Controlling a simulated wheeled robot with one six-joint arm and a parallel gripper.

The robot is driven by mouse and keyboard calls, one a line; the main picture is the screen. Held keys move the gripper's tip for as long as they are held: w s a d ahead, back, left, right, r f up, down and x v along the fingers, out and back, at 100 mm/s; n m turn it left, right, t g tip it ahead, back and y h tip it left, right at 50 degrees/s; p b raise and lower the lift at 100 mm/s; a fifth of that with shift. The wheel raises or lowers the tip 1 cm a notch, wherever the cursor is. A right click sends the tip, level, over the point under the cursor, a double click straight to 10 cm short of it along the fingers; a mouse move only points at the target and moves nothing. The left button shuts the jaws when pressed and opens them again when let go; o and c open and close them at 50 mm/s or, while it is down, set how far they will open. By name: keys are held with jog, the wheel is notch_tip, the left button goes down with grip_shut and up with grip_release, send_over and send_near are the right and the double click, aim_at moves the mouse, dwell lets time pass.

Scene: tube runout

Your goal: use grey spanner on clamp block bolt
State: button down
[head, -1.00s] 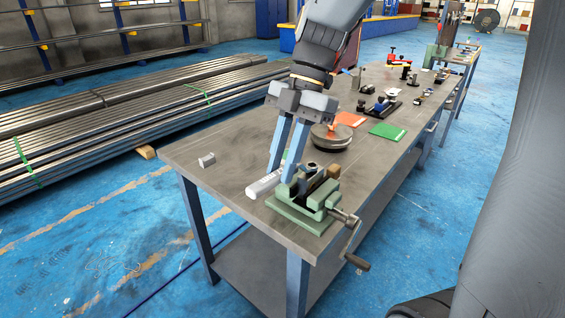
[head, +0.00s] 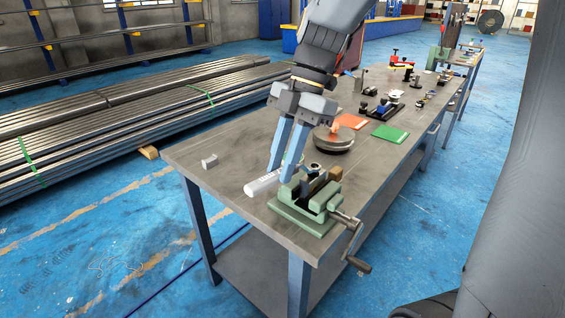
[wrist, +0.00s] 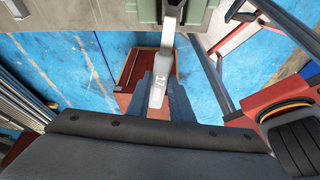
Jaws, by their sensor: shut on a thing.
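A light grey spanner (wrist: 158,82) marked 17 is held between the blue fingers of my gripper (wrist: 160,100), which is shut on it. In the head view the pale end of the spanner (head: 262,184) sticks out to the left of my gripper (head: 282,176), just above the bench. The other end reaches to the green vise (head: 303,207), which also shows at the top of the wrist view (wrist: 146,10). A dark block with a brown end (head: 335,173) sits between the vise jaws. A ring-like part (head: 315,167) shows at its top. I cannot tell whether the spanner is seated on the bolt.
The vise crank handle (head: 357,264) hangs off the bench's front edge. A small grey block (head: 210,161) lies at the left of the bench (head: 228,173). A round disc (head: 334,140), red and green cards and several tools lie farther back.

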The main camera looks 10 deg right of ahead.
jog(key=shift+r+p, duration=0.4)
jog(key=shift+r, duration=0.05)
dwell(0.4)
jog(key=shift+s+r+p, duration=0.1)
jog(key=shift+r+p, duration=0.05)
jog(key=shift+p, duration=0.6)
jog(key=p, duration=0.4)
jog(key=shift+a, duration=0.1)
jog(key=shift+f+b, duration=0.7)
jog(key=shift+f, duration=0.45)
jog(key=s+d+n, duration=0.1)
jog(key=s+n+g, duration=0.1)
jog(key=n, duration=0.1)
jog(key=shift+s+d+h+p, duration=0.1)
jog(key=shift+d+h+p, duration=0.25)
jog(key=shift+d+h, duration=0.05)
jog(key=shift+a, duration=0.1)
